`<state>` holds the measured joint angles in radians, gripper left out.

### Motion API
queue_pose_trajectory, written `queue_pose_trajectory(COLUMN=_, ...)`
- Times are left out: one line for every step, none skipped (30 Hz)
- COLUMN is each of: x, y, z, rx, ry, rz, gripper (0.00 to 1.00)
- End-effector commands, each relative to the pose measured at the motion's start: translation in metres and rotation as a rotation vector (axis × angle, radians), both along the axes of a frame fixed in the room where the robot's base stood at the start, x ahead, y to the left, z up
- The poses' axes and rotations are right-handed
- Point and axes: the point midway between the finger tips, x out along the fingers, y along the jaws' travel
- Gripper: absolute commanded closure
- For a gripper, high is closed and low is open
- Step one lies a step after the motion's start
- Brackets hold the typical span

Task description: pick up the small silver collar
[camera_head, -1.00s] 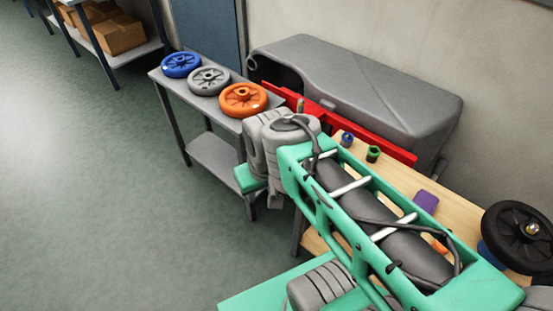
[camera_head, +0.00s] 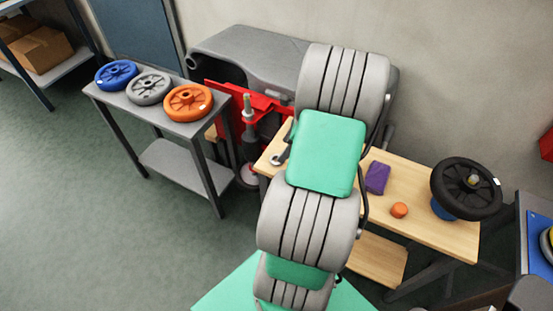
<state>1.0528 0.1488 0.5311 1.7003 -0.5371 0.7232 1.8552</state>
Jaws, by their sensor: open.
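A small silver-grey round piece (camera_head: 277,160) lies at the left end of the wooden bench (camera_head: 440,232), close beside my arm. It may be the silver collar, but it is too small to be sure. A dark part of my arm runs close by it, and I cannot tell whether they touch. My arm stands across the middle of the head view and covers part of the bench top. My gripper cannot be made out; it seems hidden behind the arm.
A purple block (camera_head: 377,177), an orange piece (camera_head: 398,210) and a black wheel (camera_head: 466,188) on a blue support sit on the bench. A grey stand (camera_head: 208,150) holds blue, grey and orange wheels. A red frame (camera_head: 262,102) and grey tank (camera_head: 240,55) stand behind.

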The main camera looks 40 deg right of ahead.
Motion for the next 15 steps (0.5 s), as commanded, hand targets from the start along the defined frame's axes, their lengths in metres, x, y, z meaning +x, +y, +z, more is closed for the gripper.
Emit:
queue_pose_trajectory(x=0.001, y=0.003, z=-0.007, rx=0.002, ry=0.001, rz=0.001, gripper=0.34)
queue_pose_trajectory(x=0.002, y=0.004, z=-0.011, rx=0.002, ry=0.002, rz=0.001, gripper=0.34)
queue_pose_trajectory(x=0.003, y=0.007, z=-0.017, rx=0.001, ry=0.002, rz=0.001, gripper=0.34)
queue_pose_trajectory(x=0.004, y=0.01, z=-0.022, rx=0.002, ry=0.003, rz=0.002, gripper=0.34)
queue_pose_trajectory(x=0.005, y=0.012, z=-0.027, rx=0.001, ry=0.002, rz=0.002, gripper=0.34)
queue_pose_trajectory(x=0.007, y=0.014, z=-0.035, rx=0.001, ry=0.002, rz=0.002, gripper=0.34)
queue_pose_trajectory(x=0.008, y=0.014, z=-0.039, rx=0.0, ry=0.003, rz=0.001, gripper=0.34)
queue_pose_trajectory(x=0.01, y=0.015, z=-0.043, rx=0.0, ry=0.002, rz=0.0, gripper=0.34)
queue_pose_trajectory(x=0.011, y=0.016, z=-0.047, rx=-0.001, ry=0.003, rz=0.001, gripper=0.34)
queue_pose_trajectory(x=0.012, y=0.016, z=-0.048, rx=-0.002, ry=0.002, rz=0.001, gripper=0.34)
queue_pose_trajectory(x=0.012, y=0.016, z=-0.049, rx=-0.002, ry=0.002, rz=0.002, gripper=0.34)
queue_pose_trajectory(x=0.012, y=0.016, z=-0.049, rx=-0.004, ry=0.001, rz=0.001, gripper=0.34)
queue_pose_trajectory(x=0.012, y=0.016, z=-0.049, rx=-0.004, ry=0.001, rz=0.001, gripper=0.34)
queue_pose_trajectory(x=0.012, y=0.016, z=-0.049, rx=-0.004, ry=0.001, rz=0.001, gripper=0.34)
queue_pose_trajectory(x=0.012, y=0.016, z=-0.049, rx=-0.004, ry=0.001, rz=0.001, gripper=0.34)
